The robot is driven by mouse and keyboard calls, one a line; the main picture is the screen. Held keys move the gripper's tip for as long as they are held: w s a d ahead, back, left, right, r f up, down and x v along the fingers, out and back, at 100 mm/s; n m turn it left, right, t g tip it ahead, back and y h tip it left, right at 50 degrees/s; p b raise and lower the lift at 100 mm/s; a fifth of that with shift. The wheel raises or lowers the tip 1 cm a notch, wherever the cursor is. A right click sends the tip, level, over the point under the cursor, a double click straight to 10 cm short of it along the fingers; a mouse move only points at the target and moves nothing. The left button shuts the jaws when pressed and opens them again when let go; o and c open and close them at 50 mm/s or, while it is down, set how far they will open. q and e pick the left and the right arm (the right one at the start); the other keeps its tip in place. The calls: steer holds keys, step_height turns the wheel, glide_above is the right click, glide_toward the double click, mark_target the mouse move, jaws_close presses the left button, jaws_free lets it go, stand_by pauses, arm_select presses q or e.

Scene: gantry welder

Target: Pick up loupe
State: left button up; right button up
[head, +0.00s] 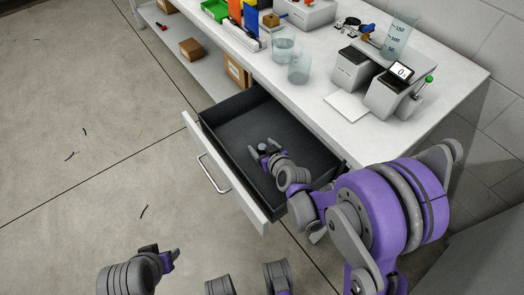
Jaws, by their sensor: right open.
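A small dark round object (262,147), which looks like the loupe, is in the open drawer (224,172). My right gripper (265,151) reaches down into the drawer with its fingers apart, one on each side of this object. I cannot tell whether the fingers touch it. The gripper partly hides the object. My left gripper (163,252) is low at the bottom left, over the floor and away from the drawer. Its fingers look apart and empty.
The drawer's white front has a handle (213,172). On the white bench (318,112) above stand two glass beakers (299,68), a grey device with a display (389,92) and a graduated cylinder (399,36). Boxes (192,48) sit on the lower shelf. The floor at left is mostly clear.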

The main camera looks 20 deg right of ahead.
mark_target(260, 145)
steer(key=x, duration=0.3)
jaws_close()
stand_by(0.3)
